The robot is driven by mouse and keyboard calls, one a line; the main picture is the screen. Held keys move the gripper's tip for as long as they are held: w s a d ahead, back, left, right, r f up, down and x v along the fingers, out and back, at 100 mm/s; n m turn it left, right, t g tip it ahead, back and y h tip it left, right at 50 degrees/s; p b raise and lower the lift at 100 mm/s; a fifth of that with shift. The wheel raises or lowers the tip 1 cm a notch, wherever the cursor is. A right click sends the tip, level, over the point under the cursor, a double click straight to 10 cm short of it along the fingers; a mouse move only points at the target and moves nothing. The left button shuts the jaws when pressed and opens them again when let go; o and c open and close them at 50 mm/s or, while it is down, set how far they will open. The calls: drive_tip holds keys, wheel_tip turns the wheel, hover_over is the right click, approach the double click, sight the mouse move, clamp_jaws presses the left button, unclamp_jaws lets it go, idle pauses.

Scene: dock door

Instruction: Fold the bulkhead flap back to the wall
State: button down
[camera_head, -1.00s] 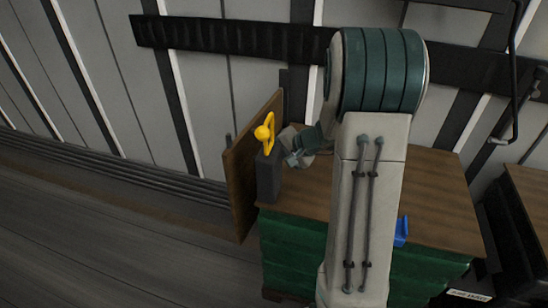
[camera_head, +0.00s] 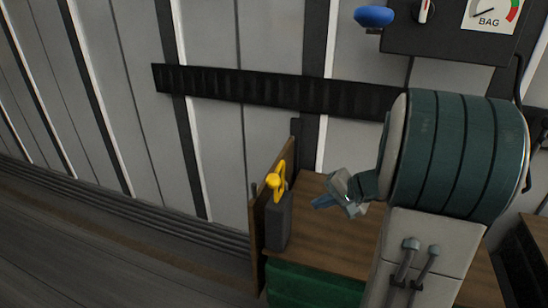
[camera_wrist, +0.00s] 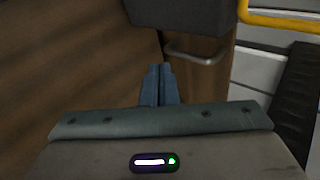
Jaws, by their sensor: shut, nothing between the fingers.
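A brown wooden panel (camera_head: 257,235), which looks like the flap, stands upright at the left end of the wood-topped bench in the head view. A dark grey block (camera_head: 278,222) is at its right side, with a yellow handle (camera_head: 277,181) on top. My gripper (camera_head: 318,203) is to the right of the block, apart from it, above the bench. In the wrist view my gripper (camera_wrist: 159,68) is shut and empty. The block (camera_wrist: 178,14), a yellow bar (camera_wrist: 282,21) and a small metal pull (camera_wrist: 195,54) lie ahead of it. A brown surface fills the left there.
The wooden bench top (camera_head: 330,250) has a green front (camera_head: 312,288). A ribbed black rail (camera_head: 255,91) runs along the pale wall behind. A dark control box (camera_head: 440,35) with a blue knob (camera_head: 374,16) is at upper right. The floor at left is clear.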

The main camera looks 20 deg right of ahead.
drive_tip(key=s+a+r+n+g+h+p, duration=0.2)
drive_tip(key=s+a+r+n+h+p, duration=0.1)
drive_tip(key=s+a+r+p, duration=0.3)
drive_tip(key=s+a+r+n+g+h+p, duration=0.2)
drive_tip(key=s+a+r+n+p, duration=0.3)
drive_tip(key=s+r+p, duration=0.3)
wheel_tip(320, 180, up, 3)
drive_tip(key=s+a+h, duration=0.1)
drive_tip(key=s, duration=0.1)
drive_tip(key=shift+s+f+n, duration=0.2)
drive_tip(key=shift+s+n, duration=0.1)
drive_tip(key=shift+s, duration=0.1)
drive_tip(key=c, duration=2)
unclamp_jaws()
drive_tip(key=shift+s+r, duration=0.2)
drive_tip(key=o, duration=0.5)
drive_tip(key=shift+s+h, duration=0.1)
drive_tip(key=shift+h, duration=0.2)
drive_tip(key=shift+c, duration=0.2)
